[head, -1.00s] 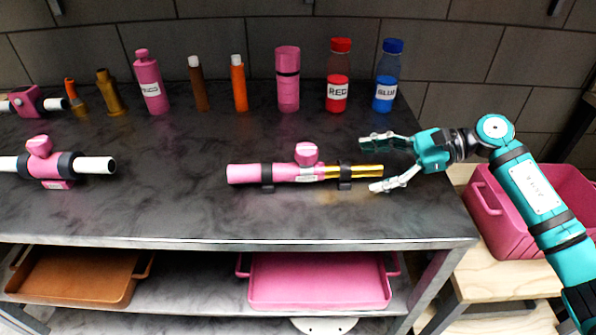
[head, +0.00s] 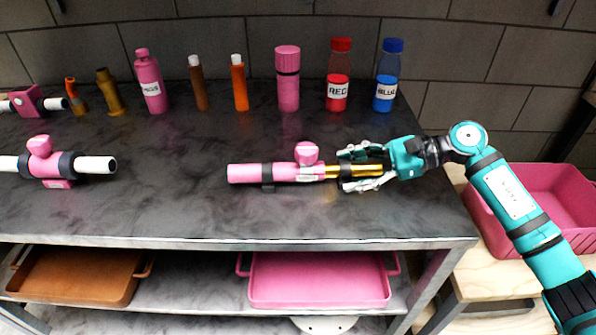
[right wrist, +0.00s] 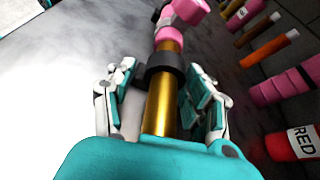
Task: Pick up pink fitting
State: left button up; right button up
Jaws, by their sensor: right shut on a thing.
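The pink fitting with a knob (head: 306,155) is in the middle of the workbench, joined between a pink tube (head: 245,173) and a gold tube (head: 340,171). It lies level on black holders. It also shows at the top of the right wrist view (right wrist: 183,16), beyond the gold tube (right wrist: 160,105). My right gripper (head: 350,167) reaches in from the right and is shut on the gold tube, its fingers on either side near the black holder (right wrist: 165,70). It does not touch the pink knob. My left gripper is not in view.
Bottles, including red (head: 338,75) and blue (head: 387,75), stand along the back. Another pink fitting (head: 45,160) on a white pipe is at the left. A pink tray (head: 320,303) sits on the lower shelf; a pink bin (head: 535,205) stands right. The front worktop is clear.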

jog(key=shift+r, duration=0.15)
jog(key=shift+c, duration=0.6)
jog(key=shift+r, duration=0.65)
notch_tip(320, 180, up, 2)
jog(key=shift+r, duration=0.15)
jog(key=s, duration=0.2)
jog(key=s+a, duration=0.1)
jog(key=s, duration=0.5)
jog(key=shift+a+r, duration=0.15)
jog(key=shift+a, duration=0.1)
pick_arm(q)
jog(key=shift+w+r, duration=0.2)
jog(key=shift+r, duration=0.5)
pick_arm(e)
jog(key=s+a, duration=0.1)
jog(key=s, duration=0.6)
jog(key=shift+s+a+r, duration=0.3)
jog(key=shift+s+r, duration=0.05)
jog(key=shift+r, duration=0.1)
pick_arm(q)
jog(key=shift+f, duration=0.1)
